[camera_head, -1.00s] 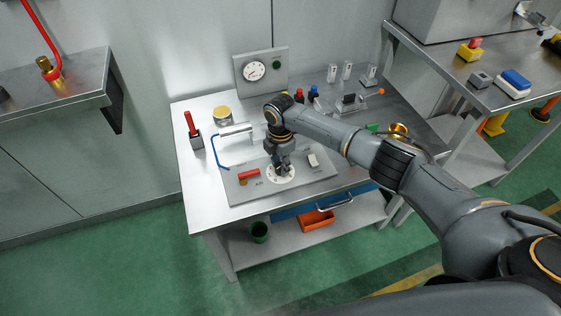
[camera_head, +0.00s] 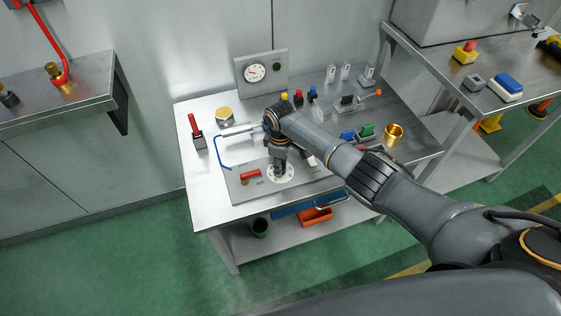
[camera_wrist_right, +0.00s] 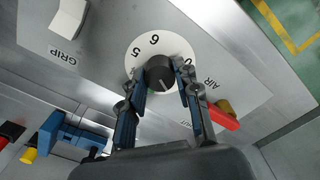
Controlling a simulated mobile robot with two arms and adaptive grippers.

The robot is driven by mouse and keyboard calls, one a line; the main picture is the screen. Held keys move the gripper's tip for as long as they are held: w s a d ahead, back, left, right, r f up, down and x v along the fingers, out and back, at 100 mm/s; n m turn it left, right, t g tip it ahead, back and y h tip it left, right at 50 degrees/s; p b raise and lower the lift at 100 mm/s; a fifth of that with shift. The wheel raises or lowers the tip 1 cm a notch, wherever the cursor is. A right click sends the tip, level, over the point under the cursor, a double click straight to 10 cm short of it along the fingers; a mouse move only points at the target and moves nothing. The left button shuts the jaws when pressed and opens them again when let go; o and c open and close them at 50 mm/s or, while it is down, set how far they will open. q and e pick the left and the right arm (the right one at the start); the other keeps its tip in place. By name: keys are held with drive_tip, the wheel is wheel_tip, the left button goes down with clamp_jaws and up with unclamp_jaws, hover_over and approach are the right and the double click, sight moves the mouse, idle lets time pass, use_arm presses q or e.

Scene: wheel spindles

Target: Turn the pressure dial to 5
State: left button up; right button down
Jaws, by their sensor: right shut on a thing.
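The pressure dial is a round white plate (camera_wrist_right: 148,42) with a black knob (camera_wrist_right: 159,72) on the panel. In the right wrist view I read 5, 6 and 0 on its rim. The white line on the knob points down in that picture, away from the 5 and 6; the number it faces is hidden. My right gripper (camera_wrist_right: 160,78) is shut on the knob, one finger on each side. In the head view the right gripper (camera_head: 279,171) points down over the white plate (camera_head: 288,177). My left gripper is not in view.
A red AIR lever (camera_wrist_right: 222,117) sits close beside the right finger. A white GRIP switch (camera_wrist_right: 69,18) is on the panel's other side. A gauge (camera_head: 255,73) stands behind on the bench. A blue hook-shaped pipe (camera_head: 218,150) and a red-handled block (camera_head: 196,131) are at the left.

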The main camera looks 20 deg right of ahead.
drive_tip(key=m+p, duration=0.1)
drive_tip(key=m, duration=0.2)
drive_tip(key=shift+r+m, duration=0.1)
drive_tip(key=shift+m, duration=0.3)
drive_tip(key=m+p, duration=0.1)
drive_tip(key=m, duration=0.2)
drive_tip(key=shift+m, duration=0.3)
drive_tip(key=m+p, duration=0.1)
drive_tip(key=m, duration=0.2)
drive_tip(key=shift+m, duration=0.4)
drive_tip(key=m, duration=0.3)
drive_tip(key=shift+m+p, duration=0.3)
drive_tip(key=m, duration=0.4)
drive_tip(key=shift+m, duration=0.3)
drive_tip(key=m, duration=0.3)
drive_tip(key=shift+m+p, duration=0.3)
drive_tip(key=m, duration=0.3)
drive_tip(key=shift+w+m, duration=0.1)
drive_tip(key=shift+m, duration=2.1)
